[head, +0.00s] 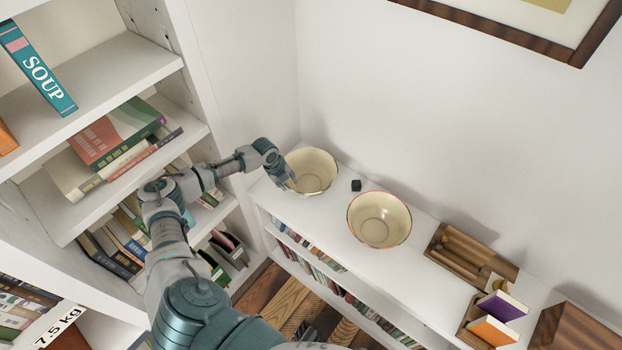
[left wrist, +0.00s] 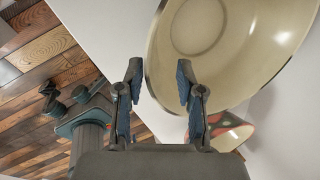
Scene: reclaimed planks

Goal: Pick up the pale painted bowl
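A cream bowl with a dark rim (head: 314,172) stands on the white shelf top near the corner. It fills the upper right of the left wrist view (left wrist: 215,60). My left gripper (head: 286,179) is at its left edge. In the left wrist view my left gripper (left wrist: 159,75) is open, with the near rim between its fingertips; contact cannot be told. A second cream bowl with a red rim (head: 380,219) stands to the right; its outside shows red paint in the left wrist view (left wrist: 232,132). My right gripper (left wrist: 68,98) hangs low over the floor, its fingers apart.
A small black cube (head: 356,185) lies between the bowls. A wooden tray (head: 462,252) and upright books (head: 497,315) stand farther right. A tall bookcase (head: 193,75) rises at the left. The wall is close behind the bowls.

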